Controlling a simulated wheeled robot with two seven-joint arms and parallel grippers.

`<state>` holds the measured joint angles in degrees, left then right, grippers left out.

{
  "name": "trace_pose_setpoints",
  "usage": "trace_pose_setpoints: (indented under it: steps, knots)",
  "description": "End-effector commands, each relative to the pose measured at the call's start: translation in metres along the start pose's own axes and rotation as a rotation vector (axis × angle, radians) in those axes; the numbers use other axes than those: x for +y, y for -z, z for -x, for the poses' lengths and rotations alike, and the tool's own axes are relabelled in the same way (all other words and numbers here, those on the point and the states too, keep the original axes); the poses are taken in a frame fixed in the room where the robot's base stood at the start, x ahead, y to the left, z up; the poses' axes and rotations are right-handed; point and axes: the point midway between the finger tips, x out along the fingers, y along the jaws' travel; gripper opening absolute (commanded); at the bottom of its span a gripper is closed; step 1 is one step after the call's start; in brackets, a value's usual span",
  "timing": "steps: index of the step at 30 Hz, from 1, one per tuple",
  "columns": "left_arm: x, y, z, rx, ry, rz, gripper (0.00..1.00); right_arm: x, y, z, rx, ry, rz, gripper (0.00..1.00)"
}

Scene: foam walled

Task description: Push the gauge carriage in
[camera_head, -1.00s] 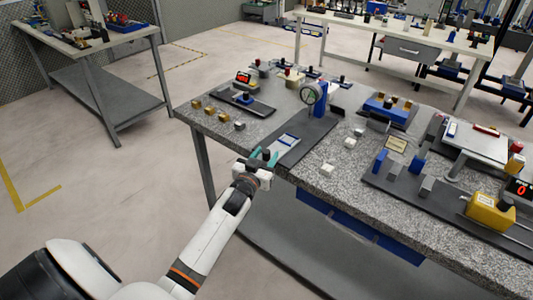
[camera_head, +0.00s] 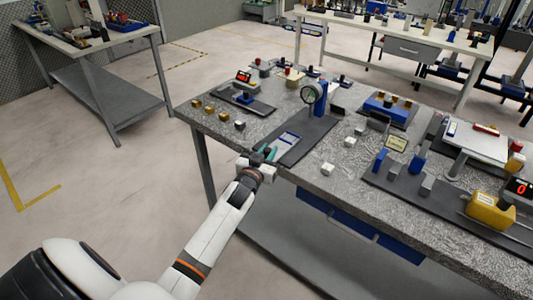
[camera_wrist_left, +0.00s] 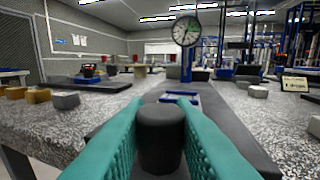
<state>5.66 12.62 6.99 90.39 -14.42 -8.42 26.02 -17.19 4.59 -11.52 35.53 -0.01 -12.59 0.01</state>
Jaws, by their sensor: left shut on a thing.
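The dial gauge (camera_head: 312,92) stands on a blue post (camera_head: 320,106) at the far end of a dark base plate (camera_head: 308,137). The gauge dial also shows in the left wrist view (camera_wrist_left: 187,31). The carriage, a blue and light-coloured flat piece (camera_head: 289,140), lies on the near part of the plate, in front of the post and apart from it. My left gripper (camera_head: 268,154) is at the table's near edge. Its teal fingers are shut on a dark round knob (camera_wrist_left: 161,138) at the carriage's near end. The fingers partly hide the knob's sides. My right gripper is not in view.
Several small brass and grey blocks (camera_head: 224,116) and a dark fixture with a red display (camera_head: 243,76) lie left of the plate. White blocks (camera_head: 327,169) and a blue fixture (camera_head: 388,106) lie to the right. The plate between carriage and post looks clear.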

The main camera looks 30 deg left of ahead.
Motion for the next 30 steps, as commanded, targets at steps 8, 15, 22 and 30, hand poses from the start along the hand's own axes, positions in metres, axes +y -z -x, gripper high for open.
trace_pose_setpoints:
  steps: [8, 15, 22, 30]
  knots:
    - [-0.015, 0.003, -0.056, -0.004, 0.0, 0.004, 0.0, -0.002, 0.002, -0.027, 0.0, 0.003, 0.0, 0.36]
    - [-0.022, 0.002, -0.08, 0.0, 0.001, 0.001, 0.0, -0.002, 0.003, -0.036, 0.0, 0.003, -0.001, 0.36]
    - [-0.022, 0.0, -0.081, 0.002, 0.001, 0.0, 0.0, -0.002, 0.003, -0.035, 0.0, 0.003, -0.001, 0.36]
    - [-0.022, 0.0, -0.081, 0.001, 0.0, 0.0, 0.44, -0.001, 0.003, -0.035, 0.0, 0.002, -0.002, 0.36]
